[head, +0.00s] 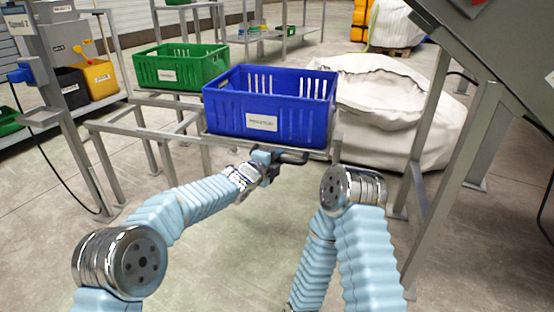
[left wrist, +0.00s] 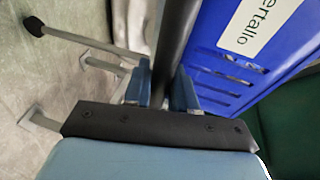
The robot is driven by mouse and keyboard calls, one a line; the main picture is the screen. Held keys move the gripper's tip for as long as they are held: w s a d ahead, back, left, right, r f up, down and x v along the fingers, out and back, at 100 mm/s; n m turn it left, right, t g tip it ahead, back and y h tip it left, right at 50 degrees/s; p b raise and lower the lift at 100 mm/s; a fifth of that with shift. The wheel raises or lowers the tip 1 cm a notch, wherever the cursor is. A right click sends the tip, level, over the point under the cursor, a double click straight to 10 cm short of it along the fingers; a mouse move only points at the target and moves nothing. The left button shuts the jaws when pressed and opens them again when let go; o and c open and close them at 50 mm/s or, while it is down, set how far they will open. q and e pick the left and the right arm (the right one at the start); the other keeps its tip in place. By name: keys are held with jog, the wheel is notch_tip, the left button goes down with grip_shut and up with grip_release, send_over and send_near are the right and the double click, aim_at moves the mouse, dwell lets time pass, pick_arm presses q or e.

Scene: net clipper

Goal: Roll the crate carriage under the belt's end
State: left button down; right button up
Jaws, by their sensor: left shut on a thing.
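A blue crate (head: 221,114) with a white label rests on a grey metal carriage (head: 205,138). My left gripper (head: 268,158) is at the carriage's front, just below the crate. The belt's end appears to be the sloping grey structure (head: 490,45) on legs at the upper right, to the right of the crate. My right arm is bent in front; its gripper is out of view.
A green crate (head: 160,67) stands behind left of the blue one. Grey rails (head: 130,128) extend left of the carriage. A large white sack (head: 385,115) lies behind right. A metal leg (head: 425,125) stands to the right. Open floor (head: 240,235) lies in front.

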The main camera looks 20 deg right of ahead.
pick_arm(q)
jog(key=c, duration=1)
grip_release()
jog(key=shift+s+d, duration=0.25)
jog(key=shift+d, duration=0.05)
jog(key=shift+a, duration=0.1)
jog(key=shift+w, duration=0.1)
jog(key=shift+a, duration=0.1)
jog(key=shift+s+a, duration=0.25)
jog(key=b+v, duration=0.1)
jog(key=v, duration=1.2)
jog(key=shift+w+a, duration=0.1)
